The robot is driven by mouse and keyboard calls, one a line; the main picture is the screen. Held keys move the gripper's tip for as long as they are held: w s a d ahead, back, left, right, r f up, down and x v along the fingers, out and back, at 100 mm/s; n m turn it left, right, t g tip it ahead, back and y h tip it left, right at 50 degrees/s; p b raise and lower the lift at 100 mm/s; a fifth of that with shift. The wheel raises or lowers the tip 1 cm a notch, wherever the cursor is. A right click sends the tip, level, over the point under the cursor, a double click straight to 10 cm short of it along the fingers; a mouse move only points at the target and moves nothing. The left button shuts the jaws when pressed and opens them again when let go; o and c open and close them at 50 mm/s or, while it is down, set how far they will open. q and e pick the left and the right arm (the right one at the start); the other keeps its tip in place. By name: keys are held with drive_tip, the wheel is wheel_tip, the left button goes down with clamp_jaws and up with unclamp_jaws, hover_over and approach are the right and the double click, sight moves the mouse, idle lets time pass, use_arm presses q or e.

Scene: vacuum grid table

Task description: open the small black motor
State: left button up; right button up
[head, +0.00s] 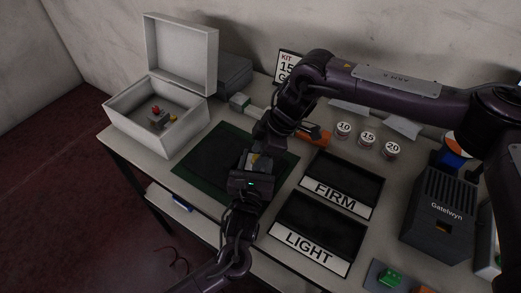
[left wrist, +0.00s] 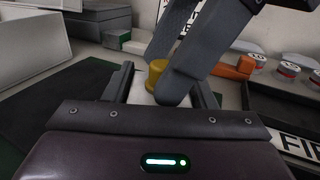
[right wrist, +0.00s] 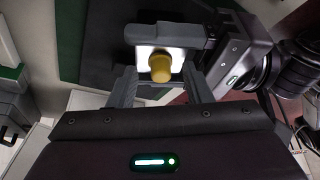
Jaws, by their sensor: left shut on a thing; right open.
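My left gripper (head: 254,166) is above the dark green mat, shut on a small block with a pale face (right wrist: 146,51) and a yellow knob (right wrist: 161,67). The knob also shows in the left wrist view (left wrist: 156,72). The gripper's fingers hide much of the block, so I cannot tell for certain that it is the small black motor. My right gripper (right wrist: 160,85) is open and close to the block, with the knob between its fingers in the right wrist view. I cannot tell whether its fingers touch the knob.
A white open case (head: 190,125) with small parts stands at the back left. Trays marked FIRM (head: 338,198) and LIGHT (head: 310,246) lie right of the green mat (head: 190,170). An orange bar (head: 318,136), round weights (head: 367,139) and a dark Gatelwyn box (head: 440,215) stand farther right.

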use_arm(q)
drive_tip(key=shift+r, duration=0.1)
use_arm(e)
clamp_jaws()
drive_tip(key=shift+r, duration=0.2)
idle(0.4)
drive_tip(key=shift+r, duration=1)
drive_tip(key=shift+r, duration=2)
use_arm(q)
drive_tip(key=o, duration=1.4)
drive_tip(key=shift+o, duration=0.3)
drive_tip(key=shift+s, duration=0.1)
